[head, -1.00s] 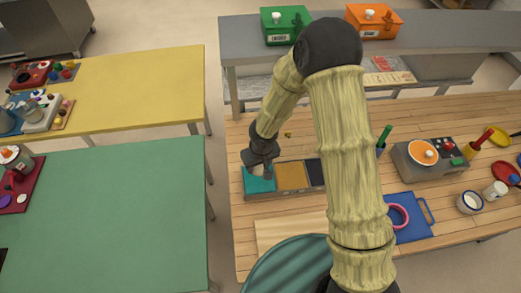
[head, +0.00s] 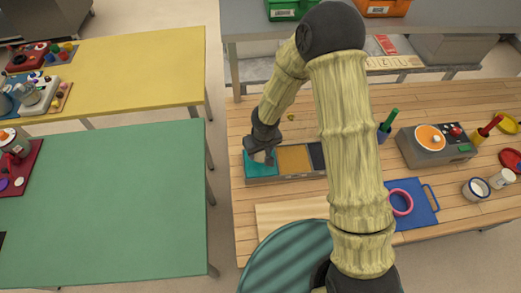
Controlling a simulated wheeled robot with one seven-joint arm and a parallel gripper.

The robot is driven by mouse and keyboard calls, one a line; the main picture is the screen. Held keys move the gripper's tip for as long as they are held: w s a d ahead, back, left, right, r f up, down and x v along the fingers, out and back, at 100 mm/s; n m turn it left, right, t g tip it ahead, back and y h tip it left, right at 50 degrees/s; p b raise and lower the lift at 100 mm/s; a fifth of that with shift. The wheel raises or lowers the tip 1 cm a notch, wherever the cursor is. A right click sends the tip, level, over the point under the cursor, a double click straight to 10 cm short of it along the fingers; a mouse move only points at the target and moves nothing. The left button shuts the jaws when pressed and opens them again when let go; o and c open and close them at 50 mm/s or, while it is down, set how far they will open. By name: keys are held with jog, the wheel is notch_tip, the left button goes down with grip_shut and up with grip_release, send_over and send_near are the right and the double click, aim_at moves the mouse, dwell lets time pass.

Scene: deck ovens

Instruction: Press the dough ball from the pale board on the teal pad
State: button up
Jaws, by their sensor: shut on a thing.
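The teal pad (head: 258,170) is the left pad in a row on a low wooden tray on the table. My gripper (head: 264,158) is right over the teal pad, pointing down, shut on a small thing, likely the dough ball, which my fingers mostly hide. I cannot tell whether it touches the pad. The pale board (head: 290,213) lies in front of the tray. Its visible part is bare, and my arm covers its right end.
An ochre pad (head: 294,159) and a dark pad (head: 317,155) adjoin the teal one. A blue board (head: 420,212) with a pink ring (head: 400,203) lies to the right. A grey machine with an orange disc (head: 430,138) stands farther right. A green table (head: 110,200) is at left.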

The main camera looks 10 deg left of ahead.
jog(key=shift+f+b, duration=0.75)
jog(key=shift+f, duration=0.5)
jog(key=shift+f+b, duration=0.45)
dwell(0.3)
jog(key=shift+w+d, duration=0.1)
jog(key=shift+w, duration=0.05)
jog(key=shift+s+a, duration=0.2)
dwell(0.5)
jog(key=shift+d+f, duration=0.1)
jog(key=shift+d, duration=0.1)
dwell(0.7)
jog(key=shift+w, duration=0.1)
